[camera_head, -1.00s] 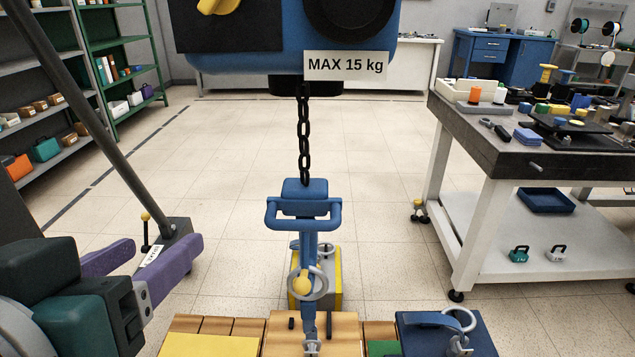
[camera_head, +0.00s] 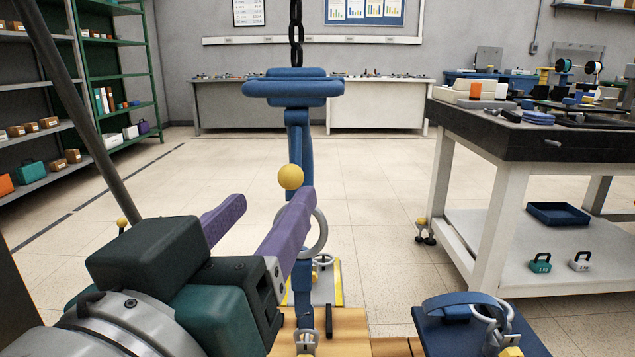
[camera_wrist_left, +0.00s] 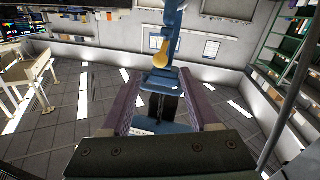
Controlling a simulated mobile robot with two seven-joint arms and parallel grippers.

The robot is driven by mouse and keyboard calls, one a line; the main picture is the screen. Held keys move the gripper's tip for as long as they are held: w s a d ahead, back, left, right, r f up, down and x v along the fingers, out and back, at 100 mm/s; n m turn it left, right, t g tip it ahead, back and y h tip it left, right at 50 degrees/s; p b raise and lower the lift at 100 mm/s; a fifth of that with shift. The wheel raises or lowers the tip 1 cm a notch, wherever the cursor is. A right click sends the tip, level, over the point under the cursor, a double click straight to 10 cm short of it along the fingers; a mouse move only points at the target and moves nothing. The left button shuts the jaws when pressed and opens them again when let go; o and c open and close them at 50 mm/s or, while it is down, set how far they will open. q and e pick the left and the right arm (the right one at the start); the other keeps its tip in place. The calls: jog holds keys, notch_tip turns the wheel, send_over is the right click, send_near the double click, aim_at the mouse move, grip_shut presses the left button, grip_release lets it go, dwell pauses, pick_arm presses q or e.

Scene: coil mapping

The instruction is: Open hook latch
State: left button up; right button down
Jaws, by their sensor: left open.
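The blue hook (camera_head: 297,135) hangs on a dark chain (camera_head: 296,35) and has a wide blue crossbar (camera_head: 292,88) at its top. A yellow ball knob (camera_head: 291,177) sits on its latch side, with a grey ring (camera_head: 320,235) below it. My left gripper (camera_head: 270,205) is open, with two purple fingers. Its right finger overlaps the hook just under the knob in the head view. In the left wrist view the knob (camera_wrist_left: 158,44) lies beyond the fingertips, between their lines. Whether a finger touches the hook cannot be told. My right gripper is out of view.
A blue block with a strap and ring (camera_head: 470,325) stands at the lower right. A workbench (camera_head: 500,140) with several items is at the right, shelves (camera_head: 115,75) at the left. The floor (camera_head: 385,200) behind the hook is clear.

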aim_at(287, 181)
pick_arm(q)
jog(key=w, duration=0.2)
jog(key=w+d, duration=0.1)
jog(key=w, duration=0.4)
jog(key=shift+w+d, duration=0.25)
jog(key=shift+w, duration=0.1)
grip_shut()
dwell(1.0)
